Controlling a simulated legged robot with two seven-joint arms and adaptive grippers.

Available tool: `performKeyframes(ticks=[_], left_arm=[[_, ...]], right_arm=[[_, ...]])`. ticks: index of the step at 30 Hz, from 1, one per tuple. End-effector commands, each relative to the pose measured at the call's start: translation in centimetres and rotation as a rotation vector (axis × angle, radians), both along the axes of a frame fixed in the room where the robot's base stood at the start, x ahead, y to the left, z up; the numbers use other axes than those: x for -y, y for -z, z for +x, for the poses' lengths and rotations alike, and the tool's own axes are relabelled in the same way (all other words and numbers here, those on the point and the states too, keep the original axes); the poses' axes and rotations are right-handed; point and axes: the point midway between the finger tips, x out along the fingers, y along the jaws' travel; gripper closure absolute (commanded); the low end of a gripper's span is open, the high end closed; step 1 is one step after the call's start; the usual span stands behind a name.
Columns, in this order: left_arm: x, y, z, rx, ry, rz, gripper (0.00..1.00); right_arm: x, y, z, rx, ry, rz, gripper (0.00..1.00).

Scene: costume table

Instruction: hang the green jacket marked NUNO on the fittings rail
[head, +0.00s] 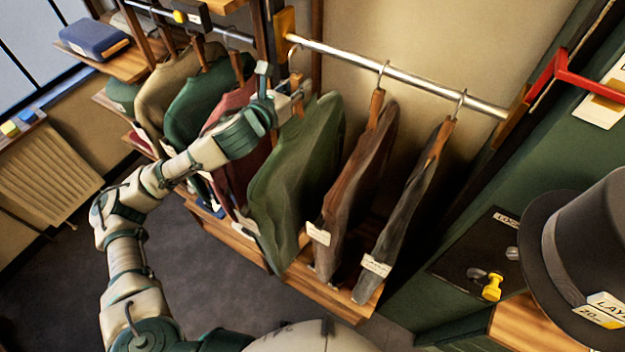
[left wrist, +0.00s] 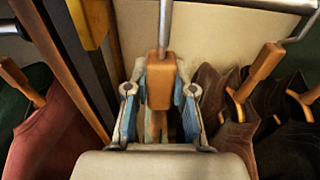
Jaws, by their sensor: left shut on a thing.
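A green jacket (head: 297,170) hangs upright below the left end of the silver fittings rail (head: 420,83). A pale tag (head: 245,222) shows on its edge, too small to read. My left gripper (head: 291,98) is at the top of this jacket. In the left wrist view my left gripper (left wrist: 160,100) is shut on the wooden neck of a hanger (left wrist: 160,78), with its metal stem rising above. The hook (head: 292,52) shows near the rail's left end; I cannot tell whether it rests on the rail. My right gripper is not in view.
A brown jacket (head: 358,190) and a grey jacket (head: 412,210) hang further right on the rail. Several garments, including a maroon one (head: 235,150), hang on another rail at left. A red bracket (head: 570,75) and a dark top hat (head: 585,250) are at right.

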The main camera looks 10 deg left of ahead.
Motion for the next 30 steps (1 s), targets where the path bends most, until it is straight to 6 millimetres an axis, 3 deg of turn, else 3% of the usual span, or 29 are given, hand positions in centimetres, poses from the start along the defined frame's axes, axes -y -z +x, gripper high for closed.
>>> performKeyframes(ticks=[30], left_arm=[[-3.7, -1.0, -8.9, 0.006, -0.002, 0.001, 1.00]], right_arm=[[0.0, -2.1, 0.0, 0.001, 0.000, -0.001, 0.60]])
